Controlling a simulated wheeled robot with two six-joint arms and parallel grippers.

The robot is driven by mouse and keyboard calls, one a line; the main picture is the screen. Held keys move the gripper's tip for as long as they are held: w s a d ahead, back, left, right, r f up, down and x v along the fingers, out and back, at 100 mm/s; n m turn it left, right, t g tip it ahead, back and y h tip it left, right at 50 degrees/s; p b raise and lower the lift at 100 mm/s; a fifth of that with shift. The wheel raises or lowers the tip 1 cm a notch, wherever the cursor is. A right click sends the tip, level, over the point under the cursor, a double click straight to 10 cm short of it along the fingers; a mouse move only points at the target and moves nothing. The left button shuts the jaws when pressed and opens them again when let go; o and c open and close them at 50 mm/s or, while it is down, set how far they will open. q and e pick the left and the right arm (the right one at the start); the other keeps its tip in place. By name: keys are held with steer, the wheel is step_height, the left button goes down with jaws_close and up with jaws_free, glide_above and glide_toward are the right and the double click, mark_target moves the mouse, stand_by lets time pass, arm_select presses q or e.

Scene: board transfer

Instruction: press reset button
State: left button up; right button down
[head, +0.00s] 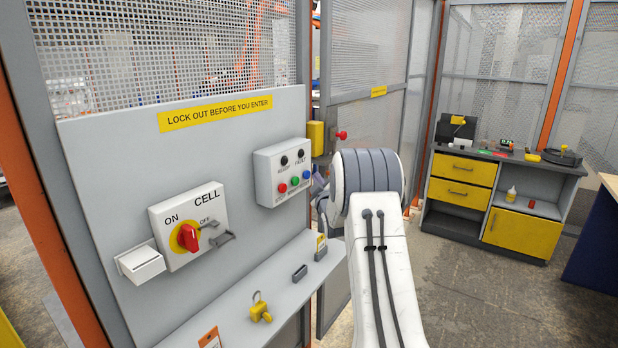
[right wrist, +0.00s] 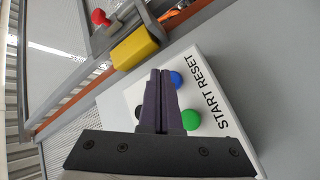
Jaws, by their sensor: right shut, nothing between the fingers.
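The grey control box (head: 266,172) is mounted on the panel, with red (head: 282,188), green (head: 295,181) and blue (head: 306,177) buttons in a row below two dark round fittings. In the right wrist view, the blue button (right wrist: 177,79) lines up with the word RESET and the green button (right wrist: 190,119) with START. My right gripper (right wrist: 160,73) is shut and empty, its fingertips beside the blue button in that view. I cannot tell whether they touch the box. In the head view the right gripper (head: 318,184) is partly hidden by my arm. My left gripper is not in view.
A CELL switch (head: 188,238) with a red knob sits lower left on the panel. A shelf (head: 240,312) below holds a yellow padlock (head: 260,309) and small dark items. A yellow gate lock (head: 315,138) sits close beyond the box. Open floor lies right.

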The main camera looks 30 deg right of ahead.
steer(key=shift+s+d+b, duration=0.3)
steer(key=shift+s+b, duration=0.05)
steer(key=shift+s, duration=0.4)
steer(key=shift+s+d+b, duration=0.3)
steer(key=shift+s+d, duration=0.05)
steer(key=shift+s, duration=0.45)
steer(key=shift+s+d+b, duration=0.3)
steer(key=shift+s+b, duration=0.05)
steer(key=shift+s, duration=0.4)
